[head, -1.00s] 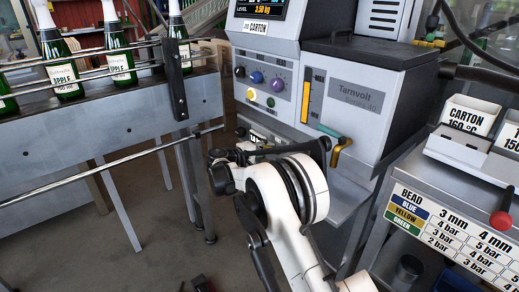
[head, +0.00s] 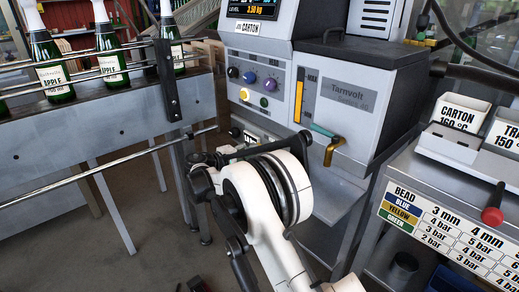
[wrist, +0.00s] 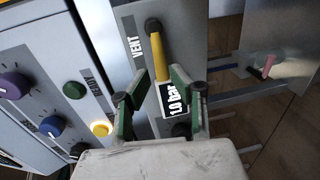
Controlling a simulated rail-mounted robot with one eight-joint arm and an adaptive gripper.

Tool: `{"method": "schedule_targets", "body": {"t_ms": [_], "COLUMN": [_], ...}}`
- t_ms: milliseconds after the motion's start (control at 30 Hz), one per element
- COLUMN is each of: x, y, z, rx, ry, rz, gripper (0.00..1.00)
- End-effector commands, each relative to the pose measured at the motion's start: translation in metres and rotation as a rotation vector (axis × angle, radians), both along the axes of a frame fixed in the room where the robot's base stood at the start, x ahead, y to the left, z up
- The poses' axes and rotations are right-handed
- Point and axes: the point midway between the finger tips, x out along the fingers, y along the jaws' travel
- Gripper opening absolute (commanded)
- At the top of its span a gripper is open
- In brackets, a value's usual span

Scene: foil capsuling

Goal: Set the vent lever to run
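The vent lever (wrist: 158,55) is a yellow handle beside the word VENT in the wrist view. It runs down the picture from a dark pivot towards a black 1.0 bar label (wrist: 173,98). My gripper (wrist: 160,94) is open, its two green-padded fingers spread to either side of the lever's lower end. I see no contact between fingers and lever, and cannot tell the depth between them. No run marking is readable. In the head view my white arm reaches towards the machine's lower panel (head: 252,130); I cannot make out the vent lever there.
Coloured knobs and a lit yellow button (wrist: 101,129) sit left of my fingers in the wrist view. In the head view, a conveyor (head: 90,125) with bottles stands left. A side bench (head: 400,165) with labelled bins stands right.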

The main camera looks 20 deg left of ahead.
Motion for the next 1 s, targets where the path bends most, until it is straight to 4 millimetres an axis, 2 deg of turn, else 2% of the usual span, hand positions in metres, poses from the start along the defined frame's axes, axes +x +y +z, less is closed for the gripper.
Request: {"method": "schedule_targets", "body": {"t_ms": [200,400,1000], "x": [-0.033,-0.049,-0.051], "y": [0.022,0.032,0.032], "z": [0.005,0.008,0.011], "rx": [0.0,0.0,0.004], "ry": [0.0,0.0,0.004], "rz": [0.002,0.0,0.0], "gripper": [0.22,0.22,0.22]}}
